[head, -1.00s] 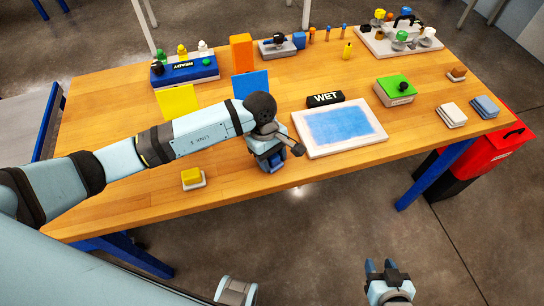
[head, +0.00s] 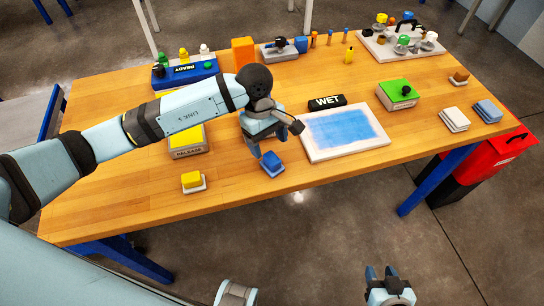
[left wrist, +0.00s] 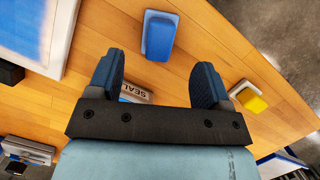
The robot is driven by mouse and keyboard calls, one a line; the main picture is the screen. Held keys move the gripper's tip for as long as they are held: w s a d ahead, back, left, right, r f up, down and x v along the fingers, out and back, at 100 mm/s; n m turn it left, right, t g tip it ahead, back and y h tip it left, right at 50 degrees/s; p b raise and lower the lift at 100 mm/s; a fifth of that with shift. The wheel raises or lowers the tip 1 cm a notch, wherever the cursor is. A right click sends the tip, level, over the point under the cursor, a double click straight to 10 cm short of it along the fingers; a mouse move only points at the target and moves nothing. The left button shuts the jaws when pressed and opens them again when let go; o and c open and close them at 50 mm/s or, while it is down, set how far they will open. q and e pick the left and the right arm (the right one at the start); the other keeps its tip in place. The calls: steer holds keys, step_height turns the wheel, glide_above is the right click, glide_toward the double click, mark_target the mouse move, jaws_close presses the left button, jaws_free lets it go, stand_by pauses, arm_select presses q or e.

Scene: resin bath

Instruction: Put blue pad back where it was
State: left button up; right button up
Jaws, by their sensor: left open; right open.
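The blue pad (head: 272,164) lies on the wooden table near its front edge, to the right of a similar yellow pad (head: 193,181). It also shows in the left wrist view (left wrist: 160,36), just beyond the fingertips and apart from them. My left gripper (head: 265,143) is open and empty above and behind the blue pad; it also shows in the left wrist view (left wrist: 157,75). A box labelled SEAL (left wrist: 136,92) is partly hidden behind that gripper. My right gripper (head: 382,272) is open and empty, off the front of the table.
A yellow box labelled RELEASE (head: 188,145) stands left, partly behind my arm. A white-framed tray with a blue surface (head: 375,148) lies right of the gripper, with a black WET block (head: 327,101) behind. The table front between the yellow and blue pads is clear.

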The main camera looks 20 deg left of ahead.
arm_select(q)
steer(key=v, duration=0.5)
stand_by(0.4)
